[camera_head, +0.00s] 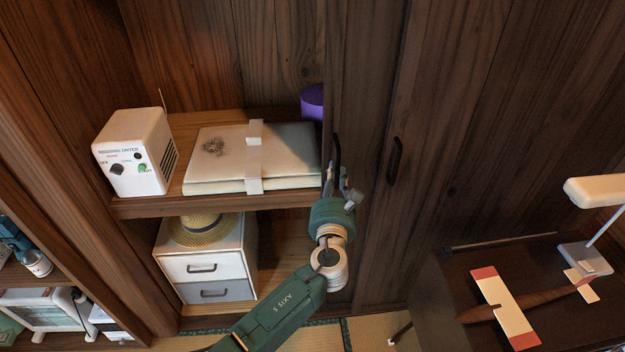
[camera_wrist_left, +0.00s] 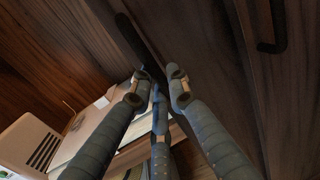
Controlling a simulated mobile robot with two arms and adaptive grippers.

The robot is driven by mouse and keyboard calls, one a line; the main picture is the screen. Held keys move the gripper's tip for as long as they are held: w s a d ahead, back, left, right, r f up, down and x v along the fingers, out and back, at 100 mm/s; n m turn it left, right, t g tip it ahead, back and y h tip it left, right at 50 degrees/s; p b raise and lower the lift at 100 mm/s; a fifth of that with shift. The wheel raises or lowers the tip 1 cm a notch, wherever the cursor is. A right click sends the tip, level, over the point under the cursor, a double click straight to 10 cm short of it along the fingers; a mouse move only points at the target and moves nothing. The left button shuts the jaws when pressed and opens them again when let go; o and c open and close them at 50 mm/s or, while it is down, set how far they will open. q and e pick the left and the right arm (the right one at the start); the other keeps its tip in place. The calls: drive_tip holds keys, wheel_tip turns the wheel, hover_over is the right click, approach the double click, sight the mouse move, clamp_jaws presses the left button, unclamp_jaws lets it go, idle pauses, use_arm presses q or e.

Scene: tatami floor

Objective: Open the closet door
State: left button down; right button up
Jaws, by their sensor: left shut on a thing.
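The closet door (camera_head: 365,100) is a dark wooden panel with a black vertical handle (camera_head: 337,150) near its left edge. The closet stands open to the left of this edge, with its inside showing. My left gripper (camera_head: 343,182) is at the lower part of the handle, shut on it. In the left wrist view the handle (camera_wrist_left: 132,38) runs down between the fingers of my left gripper (camera_wrist_left: 160,86). The fingers hide the handle's lower end. My right gripper is not in view.
On the closet shelf are a white box-shaped device (camera_head: 133,150), a flat strapped case (camera_head: 225,160) and a purple object (camera_head: 312,102). Below stand drawers (camera_head: 203,268) with a straw hat (camera_head: 203,228). A second handle (camera_head: 393,160) is to the right. A dark desk (camera_head: 560,310) bears a model plane (camera_head: 505,308) and lamp.

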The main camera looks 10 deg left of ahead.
use_arm(q)
drive_tip(key=d, duration=0.3)
drive_tip(key=shift+w+f, duration=0.15)
drive_tip(key=shift+w, duration=0.15)
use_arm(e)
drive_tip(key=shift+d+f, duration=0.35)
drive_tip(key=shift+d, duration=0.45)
use_arm(q)
drive_tip(key=c, duration=1.7)
unclamp_jaws()
drive_tip(key=shift+c, duration=0.2)
drive_tip(key=s, duration=1.2)
drive_tip(key=shift+d, duration=0.15)
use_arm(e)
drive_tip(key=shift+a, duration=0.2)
